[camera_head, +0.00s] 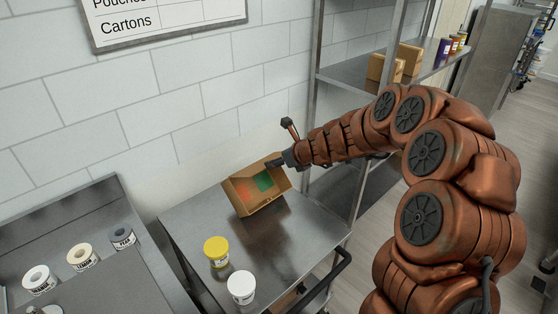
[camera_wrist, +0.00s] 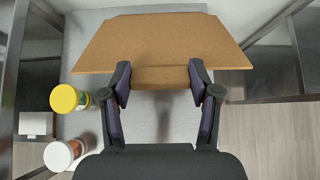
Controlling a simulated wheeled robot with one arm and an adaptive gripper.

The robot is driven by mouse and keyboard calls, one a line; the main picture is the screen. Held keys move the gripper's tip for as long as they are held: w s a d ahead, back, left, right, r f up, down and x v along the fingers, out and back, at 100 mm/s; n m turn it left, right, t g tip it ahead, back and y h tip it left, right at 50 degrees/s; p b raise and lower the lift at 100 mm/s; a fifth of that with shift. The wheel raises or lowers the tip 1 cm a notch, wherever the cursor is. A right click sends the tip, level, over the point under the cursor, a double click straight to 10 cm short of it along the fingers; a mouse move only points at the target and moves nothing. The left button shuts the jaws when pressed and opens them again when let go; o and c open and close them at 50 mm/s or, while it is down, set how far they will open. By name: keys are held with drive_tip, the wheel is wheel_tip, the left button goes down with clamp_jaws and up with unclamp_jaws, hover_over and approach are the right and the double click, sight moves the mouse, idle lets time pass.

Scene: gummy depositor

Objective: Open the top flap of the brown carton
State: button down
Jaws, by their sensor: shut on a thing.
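The brown carton (camera_head: 240,199) sits tilted on the steel cart top, near the wall. Red and green patches show within its near face; I cannot tell if they are print or contents. My gripper (camera_head: 277,162) is at the carton's upper right edge. In the wrist view, a wide brown cardboard panel (camera_wrist: 160,40) spreads beyond the fingers, and my gripper (camera_wrist: 159,80) is shut on a narrower brown part below it. I cannot tell from these views how far the top flap is raised.
A yellow-lidded jar (camera_head: 216,250) and a white-lidded jar (camera_head: 241,287) stand on the cart (camera_head: 300,232) in front of the carton. A steel tray (camera_head: 105,215) with several labelled containers is at left. A shelf (camera_head: 345,75) with small cartons stands behind my arm.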

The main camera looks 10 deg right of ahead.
drive_tip(key=shift+c, duration=1.2)
unclamp_jaws()
drive_tip(key=v, duration=1.2)
drive_tip(key=shift+s, duration=0.1)
